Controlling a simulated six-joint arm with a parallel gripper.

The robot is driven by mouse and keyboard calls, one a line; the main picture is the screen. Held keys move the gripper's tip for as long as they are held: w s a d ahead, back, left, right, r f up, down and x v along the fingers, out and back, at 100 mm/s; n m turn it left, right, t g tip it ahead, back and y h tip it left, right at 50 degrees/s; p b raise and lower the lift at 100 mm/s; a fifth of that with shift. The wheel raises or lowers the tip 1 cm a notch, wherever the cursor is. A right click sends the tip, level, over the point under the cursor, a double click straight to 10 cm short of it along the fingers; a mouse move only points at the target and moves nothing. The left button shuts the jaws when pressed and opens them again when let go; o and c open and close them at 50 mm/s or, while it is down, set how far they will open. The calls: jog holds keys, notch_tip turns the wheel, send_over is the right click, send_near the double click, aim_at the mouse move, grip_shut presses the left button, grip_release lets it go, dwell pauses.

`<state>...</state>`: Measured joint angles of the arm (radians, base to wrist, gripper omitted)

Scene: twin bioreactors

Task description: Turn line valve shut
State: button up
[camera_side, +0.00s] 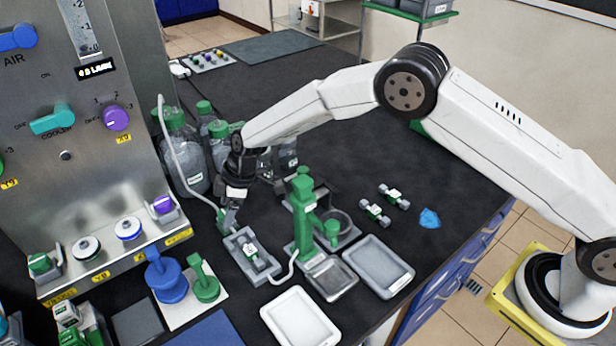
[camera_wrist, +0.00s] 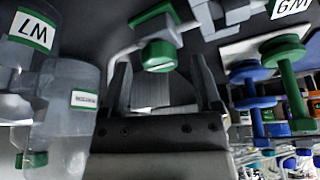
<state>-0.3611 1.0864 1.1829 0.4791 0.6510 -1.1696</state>
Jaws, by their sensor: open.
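A green knob (camera_wrist: 160,56) on a pale fitting shows in the wrist view, just beyond and between my fingertips; it looks like the line valve. In the side view a small green part (camera_side: 222,215) sits at the end of the pale tube, beside my gripper (camera_side: 231,214), which partly hides it. My gripper also shows in the wrist view (camera_wrist: 160,72), with its two fingers apart and nothing held. Whether a finger touches the knob cannot be told.
Clear bottles with green caps (camera_side: 182,150) stand behind my gripper. A green stand (camera_side: 303,215) is to its right. Blue (camera_side: 167,278) and green (camera_side: 204,283) knobbed pieces stand at the front left, near the panel (camera_side: 70,170).

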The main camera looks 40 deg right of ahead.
jog(key=shift+a+f, duration=0.1)
jog(key=shift+f, duration=0.15)
grip_shut()
